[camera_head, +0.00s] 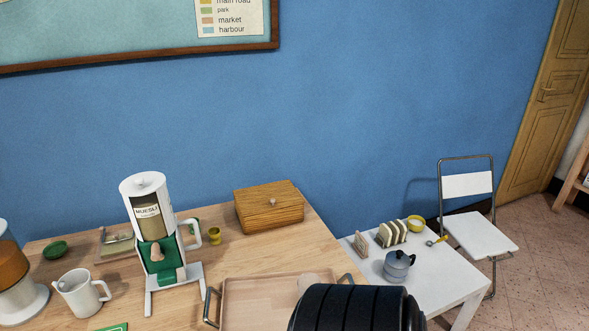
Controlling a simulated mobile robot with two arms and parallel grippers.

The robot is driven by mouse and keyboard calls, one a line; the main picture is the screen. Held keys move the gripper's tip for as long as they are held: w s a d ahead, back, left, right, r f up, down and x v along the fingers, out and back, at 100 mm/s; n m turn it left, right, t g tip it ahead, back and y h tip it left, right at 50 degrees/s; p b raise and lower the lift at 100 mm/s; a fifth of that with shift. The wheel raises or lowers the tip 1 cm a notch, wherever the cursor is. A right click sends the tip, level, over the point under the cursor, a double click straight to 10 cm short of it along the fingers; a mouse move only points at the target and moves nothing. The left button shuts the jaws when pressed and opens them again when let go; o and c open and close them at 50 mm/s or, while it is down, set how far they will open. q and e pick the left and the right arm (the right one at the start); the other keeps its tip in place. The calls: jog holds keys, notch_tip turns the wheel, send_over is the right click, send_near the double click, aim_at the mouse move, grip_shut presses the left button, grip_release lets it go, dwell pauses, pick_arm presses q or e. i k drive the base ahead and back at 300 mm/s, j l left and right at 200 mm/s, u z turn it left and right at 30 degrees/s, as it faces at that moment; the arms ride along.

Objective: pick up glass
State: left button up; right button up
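I cannot make out a clear drinking glass in the head view. No fingertips of either gripper are in view.
A second dispenser (12,265) is cut off at left.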

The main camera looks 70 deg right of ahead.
aim_at(304, 281)
jog(key=z, duration=2.35)
